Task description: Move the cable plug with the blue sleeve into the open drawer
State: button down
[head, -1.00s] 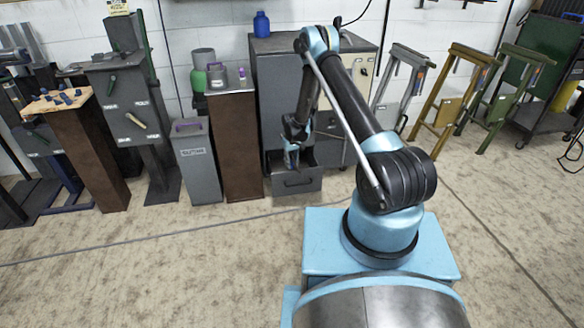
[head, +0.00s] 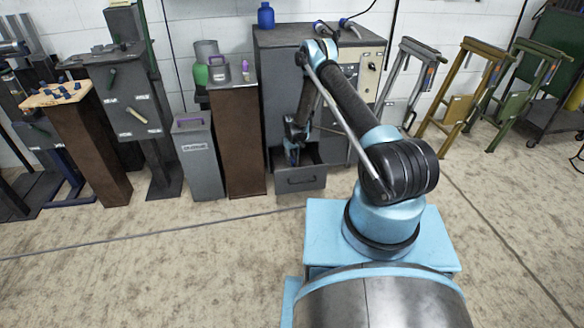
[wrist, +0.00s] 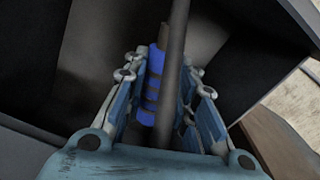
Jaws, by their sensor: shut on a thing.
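The cable plug with the blue sleeve (wrist: 153,85) is between the fingers of my gripper (wrist: 165,85) in the wrist view. The gripper is shut on it, and a dark cable runs up past the sleeve. In the head view my gripper (head: 293,158) points down at the open drawer (head: 300,181), low in the grey cabinet. In the wrist view the drawer's dark inside surrounds the fingertips. The plug's lower end is hidden, and I cannot tell whether it touches the drawer floor.
The grey cabinet (head: 275,85) stands against the wall with a blue bottle (head: 266,16) on top. A brown pedestal (head: 238,150) stands just left of the drawer. Trestles (head: 455,90) stand to the right.

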jog(key=shift+f, duration=1.6)
jog(key=shift+w+f, duration=0.2)
jog(key=shift+f, duration=0.4)
jog(key=c, duration=1.3)
grip_release()
jog(key=shift+r, duration=0.15)
